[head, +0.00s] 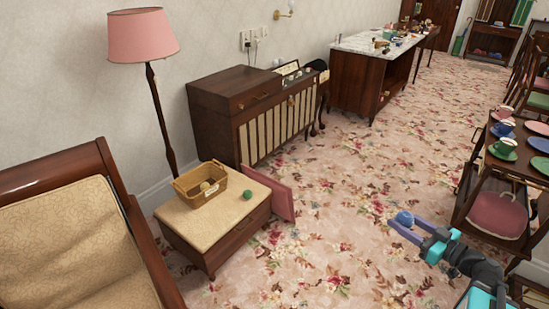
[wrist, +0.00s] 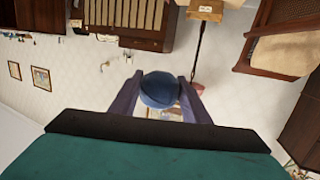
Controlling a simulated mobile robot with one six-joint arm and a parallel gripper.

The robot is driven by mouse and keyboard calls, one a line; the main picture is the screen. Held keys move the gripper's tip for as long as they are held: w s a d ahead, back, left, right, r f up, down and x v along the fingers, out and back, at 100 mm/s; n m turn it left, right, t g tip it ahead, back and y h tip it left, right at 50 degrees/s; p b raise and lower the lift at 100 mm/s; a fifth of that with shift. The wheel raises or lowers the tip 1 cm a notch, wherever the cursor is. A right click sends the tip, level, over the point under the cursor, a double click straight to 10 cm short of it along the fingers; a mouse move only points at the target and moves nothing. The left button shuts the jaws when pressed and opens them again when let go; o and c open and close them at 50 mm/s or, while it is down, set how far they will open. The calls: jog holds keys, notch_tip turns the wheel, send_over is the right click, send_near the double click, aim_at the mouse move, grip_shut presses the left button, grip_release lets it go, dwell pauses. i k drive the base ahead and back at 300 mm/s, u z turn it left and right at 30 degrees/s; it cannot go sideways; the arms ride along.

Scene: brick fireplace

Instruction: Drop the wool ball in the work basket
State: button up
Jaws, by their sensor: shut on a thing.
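My gripper (head: 402,229) is at the lower right of the head view, held out over the carpet. It is shut on a blue wool ball (head: 404,218), which sits between the purple fingertips. The ball also shows between the fingers in the wrist view (wrist: 159,89). The work basket (head: 181,191) is a tan wicker basket with a handle, standing on a low padded wooden box (head: 222,223) left of my gripper and well apart from it. A pale ball (head: 205,186) lies in the basket. A green ball (head: 247,194) lies on the box top, right of the basket.
A wooden armchair (head: 70,245) stands at the left, and a pink floor lamp (head: 143,35) behind the box. A pink panel (head: 283,198) leans beside the box. Carpet (head: 335,250) is clear between gripper and box. A trolley with cups (head: 503,148) stands at the right.

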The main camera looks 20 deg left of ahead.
aim_at(198, 190)
jog(key=z, duration=0.05)
jog(key=i, duration=3.1)
